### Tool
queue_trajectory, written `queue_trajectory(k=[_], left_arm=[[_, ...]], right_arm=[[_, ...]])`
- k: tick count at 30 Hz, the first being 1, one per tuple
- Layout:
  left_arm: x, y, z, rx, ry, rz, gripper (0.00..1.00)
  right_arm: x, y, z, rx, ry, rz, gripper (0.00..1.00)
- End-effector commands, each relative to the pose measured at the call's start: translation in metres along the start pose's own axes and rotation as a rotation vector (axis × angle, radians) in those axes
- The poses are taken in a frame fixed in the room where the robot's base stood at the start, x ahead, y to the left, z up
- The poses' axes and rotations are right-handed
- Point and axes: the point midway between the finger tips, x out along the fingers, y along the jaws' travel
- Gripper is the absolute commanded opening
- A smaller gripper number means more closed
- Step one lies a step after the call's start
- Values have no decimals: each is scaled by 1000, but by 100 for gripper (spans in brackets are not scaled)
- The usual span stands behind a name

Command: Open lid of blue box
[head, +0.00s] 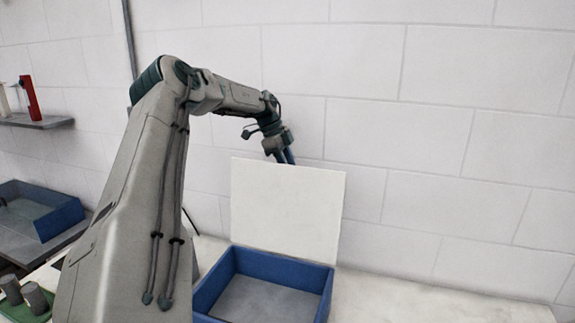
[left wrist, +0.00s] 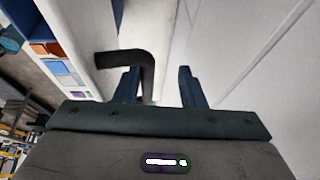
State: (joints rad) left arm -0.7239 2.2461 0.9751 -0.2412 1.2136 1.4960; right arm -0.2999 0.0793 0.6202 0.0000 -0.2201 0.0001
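The blue box (head: 211,286) stands on the white table in the head view, its grey inside open to view. Its white lid (head: 287,208) stands nearly upright at the box's back edge. My left gripper (head: 284,156) is at the lid's top edge, and its fingertips are partly hidden behind the lid. In the left wrist view my left gripper (left wrist: 158,72) has its two fingers apart. A black bent bar (left wrist: 125,56) shows by the left finger; I cannot tell whether they touch. My right gripper is in no view.
A white block wall (head: 450,130) rises close behind the lid. The table right of the box (head: 425,303) is clear. Another blue tray (head: 60,220) sits at left, below a shelf (head: 40,122) with a red object. Grey cylinders (head: 35,297) stand at the lower left.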

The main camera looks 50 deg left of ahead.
Motion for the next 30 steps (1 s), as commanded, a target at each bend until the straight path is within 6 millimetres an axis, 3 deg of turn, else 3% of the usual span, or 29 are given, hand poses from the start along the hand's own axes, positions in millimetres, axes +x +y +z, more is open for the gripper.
queue_trajectory(k=[8,21,30], left_arm=[[-12,-1,0,1,1,-4,34],[-94,0,0,1,-1,-5,34],[-110,2,-1,1,0,-2,34]], right_arm=[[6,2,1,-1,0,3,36],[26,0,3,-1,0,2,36],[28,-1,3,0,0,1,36]])
